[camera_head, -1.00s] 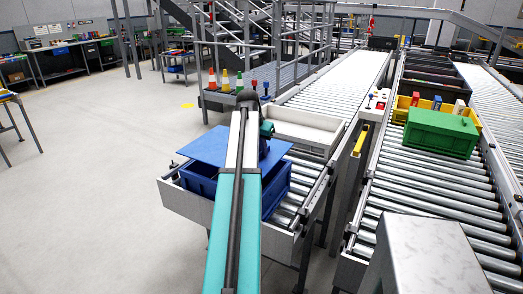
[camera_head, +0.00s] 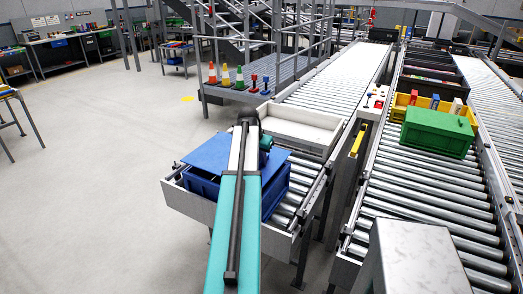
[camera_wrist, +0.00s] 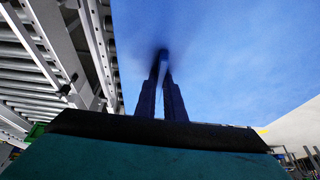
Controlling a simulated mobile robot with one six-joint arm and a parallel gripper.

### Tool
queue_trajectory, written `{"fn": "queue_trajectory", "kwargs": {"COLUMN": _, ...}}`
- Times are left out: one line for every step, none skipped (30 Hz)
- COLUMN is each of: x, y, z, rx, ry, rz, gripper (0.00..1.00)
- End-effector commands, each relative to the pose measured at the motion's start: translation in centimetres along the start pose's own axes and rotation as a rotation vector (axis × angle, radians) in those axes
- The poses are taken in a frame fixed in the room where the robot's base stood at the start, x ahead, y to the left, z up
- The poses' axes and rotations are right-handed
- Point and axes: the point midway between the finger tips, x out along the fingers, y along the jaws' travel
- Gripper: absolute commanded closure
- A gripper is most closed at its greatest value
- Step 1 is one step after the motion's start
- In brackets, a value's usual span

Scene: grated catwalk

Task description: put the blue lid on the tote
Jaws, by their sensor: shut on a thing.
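The blue lid (camera_head: 208,153) is a flat plate over the darker blue tote (camera_head: 275,193), which stands on the near end of the left roller conveyor. The lid spans most of the tote's top and looks slightly askew and tilted to the rim. Whether it touches the rim all round I cannot tell. My teal and black arm crosses in front of both and hides their middle. In the wrist view my gripper (camera_wrist: 165,62) has its dark fingers close together on the lid (camera_wrist: 235,50), which fills the upper picture. The fingertips are shaded and blurred.
A white tray (camera_head: 300,130) sits just behind the tote on the same conveyor. A green box (camera_head: 438,132) and a yellow bin (camera_head: 402,103) stand on the right conveyor. Cones (camera_head: 225,76) stand on the platform behind.

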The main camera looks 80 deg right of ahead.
Motion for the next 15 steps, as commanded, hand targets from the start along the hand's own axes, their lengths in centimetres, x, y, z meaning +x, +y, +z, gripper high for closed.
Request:
{"fn": "queue_trajectory", "kwargs": {"x": -0.51, "y": 0.13, "z": 0.12, "rx": 0.0, "ry": -0.001, "rz": 0.0, "gripper": 1.0}}
{"fn": "queue_trajectory", "kwargs": {"x": -0.5, "y": 0.18, "z": 0.23, "rx": 0.0, "ry": -0.001, "rz": 0.0, "gripper": 1.0}}
{"fn": "queue_trajectory", "kwargs": {"x": -0.47, "y": 0.23, "z": 0.36, "rx": 0.0, "ry": 0.0, "rz": -0.001, "gripper": 1.0}}
{"fn": "queue_trajectory", "kwargs": {"x": -0.43, "y": 0.27, "z": 0.47, "rx": 0.0, "ry": 0.0, "rz": -0.001, "gripper": 1.0}}
{"fn": "queue_trajectory", "kwargs": {"x": -0.37, "y": 0.32, "z": 0.59, "rx": 0.0, "ry": 0.0, "rz": -0.001, "gripper": 1.0}}
{"fn": "queue_trajectory", "kwargs": {"x": -0.34, "y": 0.34, "z": 0.66, "rx": 0.0, "ry": 0.0, "rz": -0.001, "gripper": 1.0}}
{"fn": "queue_trajectory", "kwargs": {"x": -0.35, "y": 0.35, "z": 0.68, "rx": 0.0, "ry": 0.0, "rz": -0.001, "gripper": 1.0}}
{"fn": "queue_trajectory", "kwargs": {"x": -0.35, "y": 0.36, "z": 0.71, "rx": 0.0, "ry": 0.0, "rz": -0.001, "gripper": 1.0}}
{"fn": "queue_trajectory", "kwargs": {"x": -0.35, "y": 0.37, "z": 0.75, "rx": 0.0, "ry": 0.001, "rz": -0.001, "gripper": 1.0}}
{"fn": "queue_trajectory", "kwargs": {"x": -0.33, "y": 0.38, "z": 0.77, "rx": 0.0, "ry": 0.001, "rz": -0.001, "gripper": 1.0}}
{"fn": "queue_trajectory", "kwargs": {"x": -0.31, "y": 0.38, "z": 0.8, "rx": 0.0, "ry": 0.001, "rz": -0.002, "gripper": 1.0}}
{"fn": "queue_trajectory", "kwargs": {"x": -0.4, "y": 0.36, "z": 0.73, "rx": 0.0, "ry": 0.002, "rz": -0.002, "gripper": 1.0}}
{"fn": "queue_trajectory", "kwargs": {"x": -0.42, "y": 0.36, "z": 0.71, "rx": 0.0, "ry": 0.002, "rz": -0.002, "gripper": 1.0}}
{"fn": "queue_trajectory", "kwargs": {"x": -0.43, "y": 0.35, "z": 0.71, "rx": 0.0, "ry": 0.002, "rz": -0.002, "gripper": 1.0}}
{"fn": "queue_trajectory", "kwargs": {"x": -0.42, "y": 0.35, "z": 0.71, "rx": 0.0, "ry": 0.002, "rz": -0.002, "gripper": 1.0}}
